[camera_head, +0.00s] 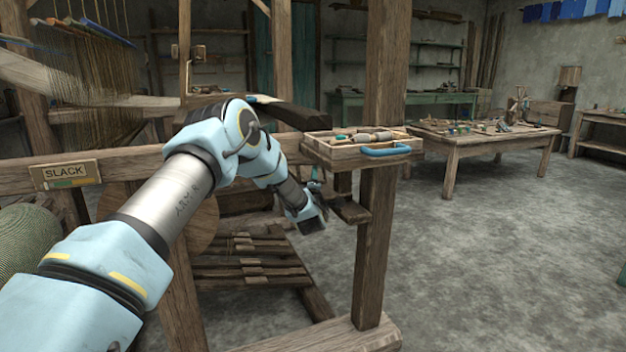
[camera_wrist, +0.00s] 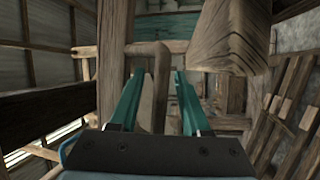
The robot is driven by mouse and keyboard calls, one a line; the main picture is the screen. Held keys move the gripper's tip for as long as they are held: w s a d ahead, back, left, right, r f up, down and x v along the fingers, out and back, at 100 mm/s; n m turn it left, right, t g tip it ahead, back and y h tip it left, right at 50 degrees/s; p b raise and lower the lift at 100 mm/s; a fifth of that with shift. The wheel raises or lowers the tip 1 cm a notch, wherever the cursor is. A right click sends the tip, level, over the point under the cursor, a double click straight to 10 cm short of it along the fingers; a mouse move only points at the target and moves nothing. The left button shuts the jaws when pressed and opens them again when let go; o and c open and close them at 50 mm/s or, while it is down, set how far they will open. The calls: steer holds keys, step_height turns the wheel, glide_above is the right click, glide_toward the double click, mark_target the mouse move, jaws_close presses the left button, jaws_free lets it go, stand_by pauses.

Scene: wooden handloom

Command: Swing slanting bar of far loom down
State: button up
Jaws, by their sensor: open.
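My gripper (camera_head: 314,196) is at the end of my arm, low beside the loom's front post and under the small tray, partly hidden by my own wrist. In the wrist view my gripper (camera_wrist: 158,76) has its two teal fingers apart. No contact shows. I cannot pick out for certain which piece is the slanting bar of the far loom.
The loom post (camera_head: 383,130) stands right of my gripper, with a wooden tray (camera_head: 330,153) with a blue handle (camera_head: 387,150) above. A SLACK sign (camera_head: 66,173) is on the left rail. A thick beam (camera_wrist: 237,35) hangs upper right in the wrist view. Floor (camera_head: 500,240) is clear at right.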

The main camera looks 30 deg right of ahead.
jaws_close()
stand_by(1.3)
